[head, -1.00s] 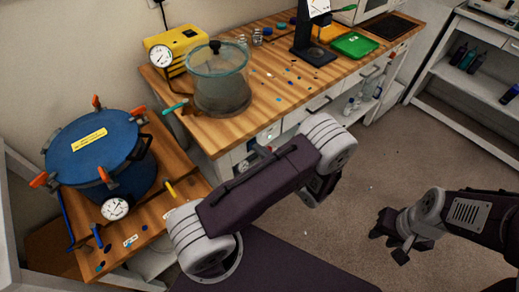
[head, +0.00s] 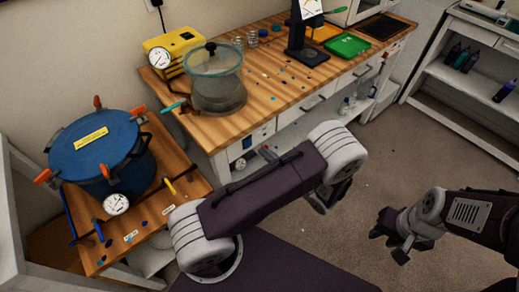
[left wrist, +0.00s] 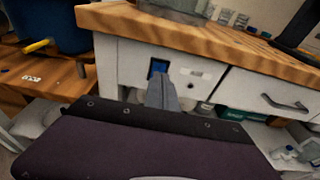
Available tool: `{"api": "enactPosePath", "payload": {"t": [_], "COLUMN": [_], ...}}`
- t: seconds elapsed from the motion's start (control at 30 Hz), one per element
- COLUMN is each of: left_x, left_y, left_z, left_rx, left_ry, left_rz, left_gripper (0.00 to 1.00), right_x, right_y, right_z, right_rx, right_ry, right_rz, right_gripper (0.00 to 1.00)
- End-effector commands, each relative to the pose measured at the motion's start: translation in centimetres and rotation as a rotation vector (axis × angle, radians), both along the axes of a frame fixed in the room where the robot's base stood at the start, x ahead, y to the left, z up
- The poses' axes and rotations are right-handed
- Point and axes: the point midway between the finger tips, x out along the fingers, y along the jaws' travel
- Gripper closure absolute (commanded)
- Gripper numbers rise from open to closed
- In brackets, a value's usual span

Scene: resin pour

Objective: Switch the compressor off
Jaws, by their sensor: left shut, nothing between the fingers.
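A white panel with a small blue switch (left wrist: 158,67) is set in the front of the wooden bench; a blue patch there also shows in the head view (head: 262,132). No label naming the compressor is readable. My left gripper (left wrist: 162,92) is shut and empty, pointing at the panel just below the blue switch and covering its lower part. I cannot tell whether it touches. In the head view my left arm hides most of this gripper. My right gripper (head: 388,246) is open and empty over the floor at the right.
A blue pressure pot (head: 95,155) with orange clamps stands on a low wooden table at the left. On the bench are a yellow box (head: 185,42) with a gauge and a glass chamber (head: 216,80). A drawer handle (left wrist: 284,104) sticks out right of the panel. Floor at right is clear.

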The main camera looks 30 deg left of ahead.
Motion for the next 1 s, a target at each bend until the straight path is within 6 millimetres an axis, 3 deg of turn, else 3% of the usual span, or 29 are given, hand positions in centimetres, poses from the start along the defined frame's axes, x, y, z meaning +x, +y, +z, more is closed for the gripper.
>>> {"api": "enactPosePath", "payload": {"t": [0.2,0.4,1.0], "left_x": [-1.6,-2.5,-2.6], "left_y": [-4.2,-6.1,-6.4], "left_z": [2.1,3.0,3.1], "left_rx": [-0.002,0.000,0.001], "left_ry": [-0.001,0.000,0.001], "left_rz": [-0.003,0.000,0.003], "left_gripper": [1.00,1.00,1.00], "right_x": [0.0,0.0,0.0], "right_y": [0.0,0.0,0.0], "right_z": [0.3,0.3,0.4], "right_rx": [0.000,0.000,0.000], "right_ry": [0.000,0.000,0.000], "right_rz": [0.000,0.000,0.000], "right_gripper": [0.67,0.67,0.67]}}
